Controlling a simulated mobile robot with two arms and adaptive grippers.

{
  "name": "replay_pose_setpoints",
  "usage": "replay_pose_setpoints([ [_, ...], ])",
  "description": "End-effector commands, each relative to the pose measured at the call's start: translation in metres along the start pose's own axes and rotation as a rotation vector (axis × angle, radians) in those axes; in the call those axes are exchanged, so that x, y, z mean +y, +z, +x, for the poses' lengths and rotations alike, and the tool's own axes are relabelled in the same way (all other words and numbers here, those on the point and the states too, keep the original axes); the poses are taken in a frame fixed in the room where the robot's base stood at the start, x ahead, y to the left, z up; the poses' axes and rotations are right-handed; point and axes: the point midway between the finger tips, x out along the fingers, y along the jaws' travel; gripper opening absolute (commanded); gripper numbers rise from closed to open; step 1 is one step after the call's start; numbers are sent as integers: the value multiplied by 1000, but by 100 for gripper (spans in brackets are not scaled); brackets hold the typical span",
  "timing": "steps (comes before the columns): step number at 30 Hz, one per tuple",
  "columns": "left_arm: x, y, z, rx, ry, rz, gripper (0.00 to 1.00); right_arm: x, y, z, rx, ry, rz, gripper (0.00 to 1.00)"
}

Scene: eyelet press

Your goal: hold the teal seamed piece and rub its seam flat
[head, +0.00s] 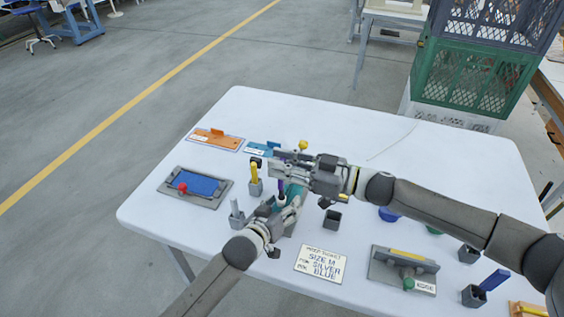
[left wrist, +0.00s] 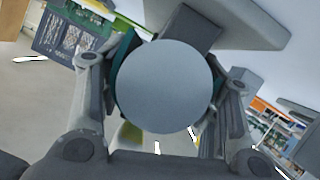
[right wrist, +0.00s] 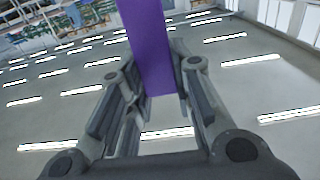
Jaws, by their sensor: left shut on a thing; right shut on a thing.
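The teal seamed piece (head: 294,193) is in my left gripper (head: 282,206), low over the table's near middle; the gripper and arm cover much of it. In the left wrist view, a teal edge (left wrist: 121,72) shows behind a grey round disc (left wrist: 165,87) between the fingers. The disc hides most of the grip. My right gripper (head: 284,164) is just above and is shut on a purple bar (right wrist: 149,45), which also shows below its fingers in the head view (head: 281,186). I cannot tell whether the bar touches the teal piece.
Left on the white table (head: 160,215) are a blue pad tray (head: 205,186) with a red knob and an orange piece (head: 205,137). A yellow stick stands in a grey holder (head: 256,189). A card (head: 320,263) and a grey fixture (head: 385,266) lie in front. Crates (head: 470,82) stand behind.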

Motion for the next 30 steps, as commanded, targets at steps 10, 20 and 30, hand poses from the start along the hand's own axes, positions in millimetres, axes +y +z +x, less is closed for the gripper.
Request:
replay_pose_setpoints([
  [10, 0, 0, 0, -1, 0, 0, 34, 0, 0, 0, 0, 0, 0, 0],
  [20, 0, 0, 0, -1, 0, 0, 34, 0, 5, 0, 1, 0, 0, 0],
  [30, 0, 0, 0, -1, 0, 0, 34, 0, 10, 0, 0, 0, 0, 0],
])
